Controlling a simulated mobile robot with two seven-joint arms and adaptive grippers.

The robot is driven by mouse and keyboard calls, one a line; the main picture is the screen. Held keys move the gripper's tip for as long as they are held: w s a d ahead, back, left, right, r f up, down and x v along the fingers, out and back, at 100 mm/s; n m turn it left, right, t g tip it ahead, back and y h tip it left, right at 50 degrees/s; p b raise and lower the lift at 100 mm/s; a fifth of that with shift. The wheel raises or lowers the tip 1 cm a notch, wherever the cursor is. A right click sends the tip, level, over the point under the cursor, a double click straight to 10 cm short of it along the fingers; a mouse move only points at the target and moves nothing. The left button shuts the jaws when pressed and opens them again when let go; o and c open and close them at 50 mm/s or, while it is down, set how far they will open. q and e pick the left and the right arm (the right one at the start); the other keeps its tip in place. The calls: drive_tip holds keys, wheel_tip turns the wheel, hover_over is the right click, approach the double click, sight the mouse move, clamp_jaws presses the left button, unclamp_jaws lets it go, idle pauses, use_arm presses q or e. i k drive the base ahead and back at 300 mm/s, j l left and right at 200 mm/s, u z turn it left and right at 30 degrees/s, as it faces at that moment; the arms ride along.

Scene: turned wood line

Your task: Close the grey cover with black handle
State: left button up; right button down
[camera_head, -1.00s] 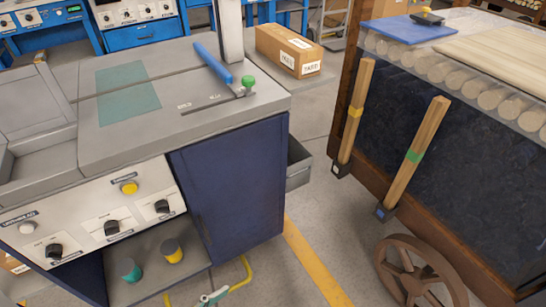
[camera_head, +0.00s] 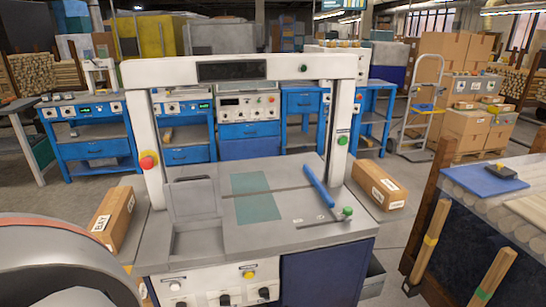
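The grey cover (camera_head: 194,204) is a flat panel on the left part of the machine's worktop. Its black handle (camera_head: 193,178) is a thin dark strip near the far edge. In front of the cover, a shallow recess (camera_head: 197,242) in the worktop lies uncovered. The worktop (camera_head: 290,228) belongs to a machine with a white frame standing over it. Neither of my grippers shows in the head view.
A blue bar (camera_head: 318,186) and a green knob (camera_head: 347,212) are on the worktop's right side. A cardboard box (camera_head: 112,218) stands left, another (camera_head: 380,185) right. A wooden cart (camera_head: 440,235) stands at right. A large rounded grey shape (camera_head: 70,275) fills the lower left.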

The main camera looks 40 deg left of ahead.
sight(196, 200)
drive_tip(key=k+j, duration=0.15)
drive_tip(key=j, duration=0.25)
drive_tip(key=k+j, duration=0.2)
drive_tip(key=j, duration=0.2)
drive_tip(key=k+j+z, duration=0.2)
drive_tip(key=j, duration=0.35)
drive_tip(key=k+j+z, duration=0.2)
drive_tip(key=k+j, duration=0.2)
drive_tip(key=j, duration=0.15)
drive_tip(key=k+j+z, duration=0.35)
drive_tip(key=j, duration=0.25)
drive_tip(key=k+j+z, duration=0.1)
drive_tip(key=j, duration=0.25)
drive_tip(key=k+j+z, duration=0.1)
drive_tip(key=k+j, duration=0.15)
drive_tip(key=j+z, duration=0.1)
drive_tip(key=j, duration=0.3)
drive_tip(key=k+j+z, duration=0.15)
drive_tip(key=j, duration=0.3)
drive_tip(key=k+j+z, duration=0.1)
drive_tip(key=j, duration=0.3)
drive_tip(key=k+j+z, duration=0.15)
drive_tip(key=j, duration=0.25)
drive_tip(key=j+z, duration=0.1)
drive_tip(key=j, duration=0.3)
drive_tip(key=k+j+z, duration=0.1)
drive_tip(key=j, duration=0.3)
drive_tip(key=k+j+z, duration=0.15)
drive_tip(key=j, duration=1)
drive_tip(key=i, duration=0.05)
